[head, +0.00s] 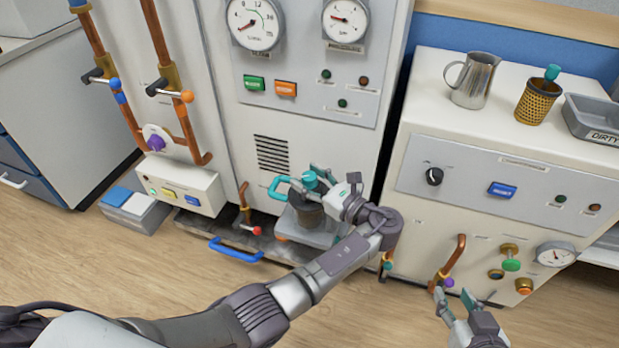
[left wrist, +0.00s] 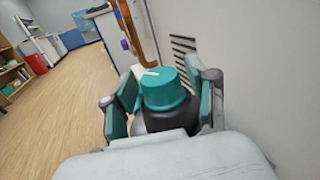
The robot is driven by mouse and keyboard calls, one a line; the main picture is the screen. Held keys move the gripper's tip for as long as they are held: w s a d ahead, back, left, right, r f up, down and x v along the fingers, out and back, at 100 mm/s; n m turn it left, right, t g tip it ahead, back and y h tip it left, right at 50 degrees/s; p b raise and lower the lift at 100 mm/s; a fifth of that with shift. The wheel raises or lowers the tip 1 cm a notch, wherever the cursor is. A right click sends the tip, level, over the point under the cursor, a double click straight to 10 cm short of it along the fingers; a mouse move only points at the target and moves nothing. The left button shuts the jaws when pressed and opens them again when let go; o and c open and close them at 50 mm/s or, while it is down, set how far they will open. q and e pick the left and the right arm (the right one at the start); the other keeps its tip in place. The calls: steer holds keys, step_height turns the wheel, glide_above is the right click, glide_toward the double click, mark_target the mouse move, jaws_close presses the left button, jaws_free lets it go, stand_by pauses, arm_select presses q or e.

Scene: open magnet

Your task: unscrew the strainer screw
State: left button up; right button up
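The strainer screw looks like a teal round cap (head: 309,180) on top of a dark pot (head: 305,212) low at the front of the tall machine. In the left wrist view the teal cap (left wrist: 164,92) has a white mark on top and sits between the fingers. My left gripper (head: 326,184) is at the cap, one finger on each side. My right gripper (head: 463,302) is open and empty, low in front of the right cabinet.
A teal loop handle (head: 283,187) stands just left of the cap. A blue drawer handle (head: 234,250) and a red-tipped pipe valve (head: 249,220) are close by. The right cabinet (head: 445,130) carries a metal jug (head: 473,80) and a brass mesh basket (head: 537,102). The floor in front is clear.

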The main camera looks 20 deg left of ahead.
mark_target(309, 176)
arm_select(q)
steer(key=shift+r, duration=0.2)
step_height(309, 176, up, 10)
steer(key=shift+f, duration=0.15)
stand_by(0.4)
